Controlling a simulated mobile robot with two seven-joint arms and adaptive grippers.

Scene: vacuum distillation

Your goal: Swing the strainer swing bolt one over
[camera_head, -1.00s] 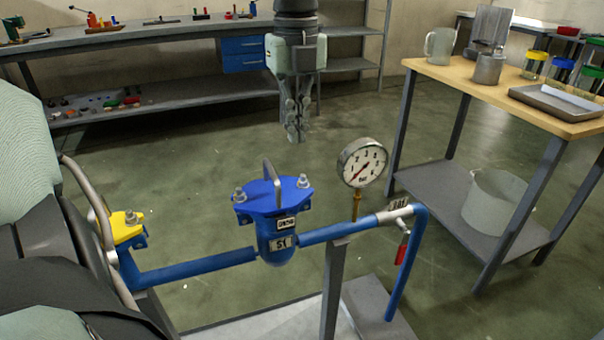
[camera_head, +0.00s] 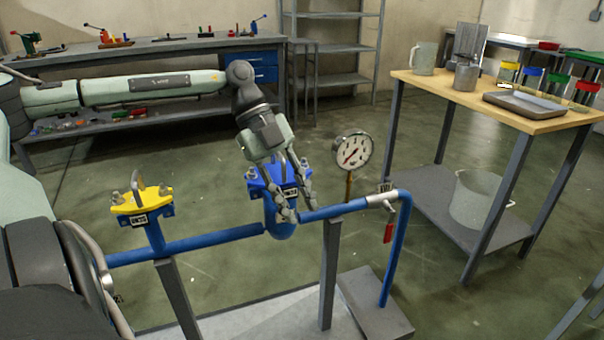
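The blue strainer (camera_head: 283,231) sits in the blue pipe line, with a blue lid carrying silver swing bolts at its ends. One swing bolt (camera_head: 251,174) shows left of my gripper; the other end of the lid is partly hidden by the fingers. My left gripper (camera_head: 303,208) reaches down in front of the lid, tilted, with its fingers spread apart and nothing seen between them but the strainer behind. Whether a finger touches the strainer cannot be told. A yellow-topped fitting (camera_head: 141,200) with similar silver bolts stands to the left. My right gripper is not in view.
A pressure gauge (camera_head: 354,151) rises just right of the strainer. A red-handled valve (camera_head: 388,232) hangs by the pipe's downward bend. A wooden-topped table (camera_head: 440,78) with vessels stands at right. A workbench (camera_head: 180,45) runs along the back.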

